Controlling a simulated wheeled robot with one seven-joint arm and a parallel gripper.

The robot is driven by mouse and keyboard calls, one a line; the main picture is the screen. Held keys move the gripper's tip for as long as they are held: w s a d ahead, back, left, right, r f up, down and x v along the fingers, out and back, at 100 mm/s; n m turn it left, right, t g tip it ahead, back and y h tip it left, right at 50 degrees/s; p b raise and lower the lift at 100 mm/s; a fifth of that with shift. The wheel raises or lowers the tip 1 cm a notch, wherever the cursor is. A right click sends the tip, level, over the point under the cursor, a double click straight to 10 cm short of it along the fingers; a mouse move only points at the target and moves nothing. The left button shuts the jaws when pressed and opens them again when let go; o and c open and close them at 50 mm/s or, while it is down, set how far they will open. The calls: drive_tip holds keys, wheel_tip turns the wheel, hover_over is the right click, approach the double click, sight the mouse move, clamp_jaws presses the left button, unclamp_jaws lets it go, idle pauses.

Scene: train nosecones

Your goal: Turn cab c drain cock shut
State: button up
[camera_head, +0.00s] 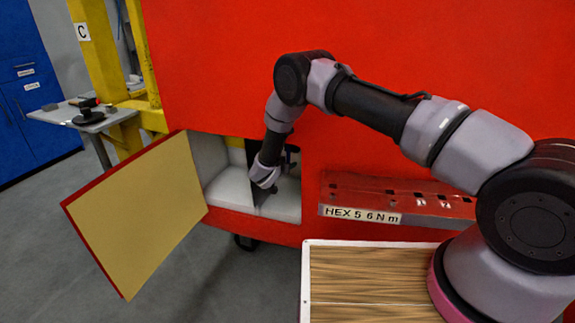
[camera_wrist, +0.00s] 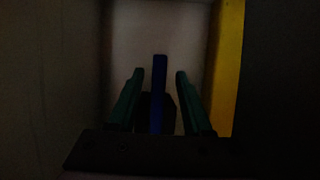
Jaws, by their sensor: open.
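The wrist view is dark. A narrow blue lever (camera_wrist: 159,88) stands upright there in front of a pale back wall, with a dark block at its base; I take it to be the drain cock's handle. My gripper (camera_wrist: 160,72) is open, with one green finger on each side of the lever and a visible gap on both sides. In the head view my arm reaches into an open compartment (camera_head: 225,188) low in the red cab (camera_head: 210,70). The gripper's fingers and the lever cannot be made out there. A sign "C" (camera_head: 82,31) is on the yellow post.
The compartment's door (camera_head: 140,215) hangs open to the left. A yellow strip (camera_wrist: 228,65) edges the right in the wrist view. A red tool rack (camera_head: 400,190) labelled "HEX 5 6 N m" and a wood-topped surface (camera_head: 370,280) lie to the right.

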drive_tip(key=v, duration=1)
drive_tip(key=shift+s, duration=0.35)
drive_tip(key=shift+r, duration=0.15)
